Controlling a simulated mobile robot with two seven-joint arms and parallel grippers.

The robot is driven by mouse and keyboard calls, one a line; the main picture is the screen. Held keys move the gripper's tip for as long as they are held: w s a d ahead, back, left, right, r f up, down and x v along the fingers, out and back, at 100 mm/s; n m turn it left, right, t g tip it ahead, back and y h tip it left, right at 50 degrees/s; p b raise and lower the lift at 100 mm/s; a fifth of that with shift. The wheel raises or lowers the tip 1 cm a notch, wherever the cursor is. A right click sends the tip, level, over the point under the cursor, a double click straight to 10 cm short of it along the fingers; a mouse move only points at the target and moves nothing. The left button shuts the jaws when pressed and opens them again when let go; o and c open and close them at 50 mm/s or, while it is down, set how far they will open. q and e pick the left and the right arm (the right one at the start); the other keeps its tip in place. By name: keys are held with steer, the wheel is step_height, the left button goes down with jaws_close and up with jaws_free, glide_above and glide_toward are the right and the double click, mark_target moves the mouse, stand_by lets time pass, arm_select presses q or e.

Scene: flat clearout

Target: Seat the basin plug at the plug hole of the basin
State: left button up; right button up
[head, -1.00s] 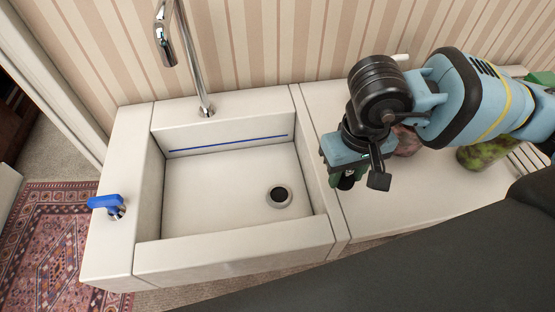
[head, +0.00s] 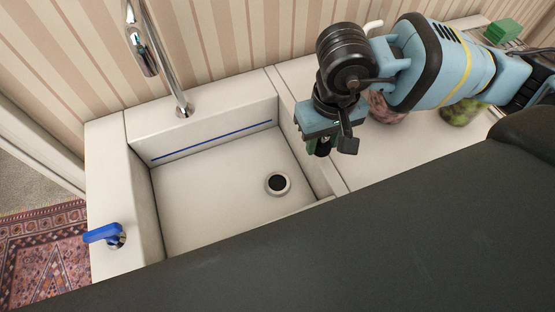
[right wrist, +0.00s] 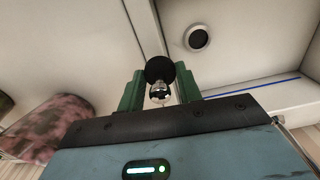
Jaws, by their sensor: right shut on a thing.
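The white basin (head: 215,205) has a dark round plug hole (head: 278,184) in its floor, with nothing in it. The hole also shows in the right wrist view (right wrist: 196,38). My right gripper (head: 322,148) is above the basin's right wall, to the right of the hole. In the right wrist view its green fingers (right wrist: 158,92) are shut on the basin plug (right wrist: 160,70), a black round piece with a shiny metal part. The plug is apart from the hole. My left gripper is not in view.
A chrome tap (head: 165,70) rises at the back of the basin. A blue-handled lever (head: 103,233) stands on the left rim. A reddish mottled object (head: 386,108) and a green mottled one (head: 462,112) are on the right counter. The basin floor is clear.

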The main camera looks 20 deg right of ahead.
arm_select(q)
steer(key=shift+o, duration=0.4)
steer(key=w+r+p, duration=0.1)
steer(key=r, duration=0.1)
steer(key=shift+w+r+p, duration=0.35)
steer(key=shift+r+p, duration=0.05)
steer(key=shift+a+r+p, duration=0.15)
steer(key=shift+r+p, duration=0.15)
steer(key=shift+p, duration=0.15)
arm_select(e)
steer(key=w+a+f+m, duration=0.2)
steer(key=a+f, duration=0.6)
steer(key=shift+w+a, duration=0.15)
steer(key=shift+a, duration=0.05)
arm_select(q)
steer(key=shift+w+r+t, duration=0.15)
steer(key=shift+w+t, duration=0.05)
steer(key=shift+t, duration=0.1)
arm_select(e)
steer(key=shift+r, duration=0.1)
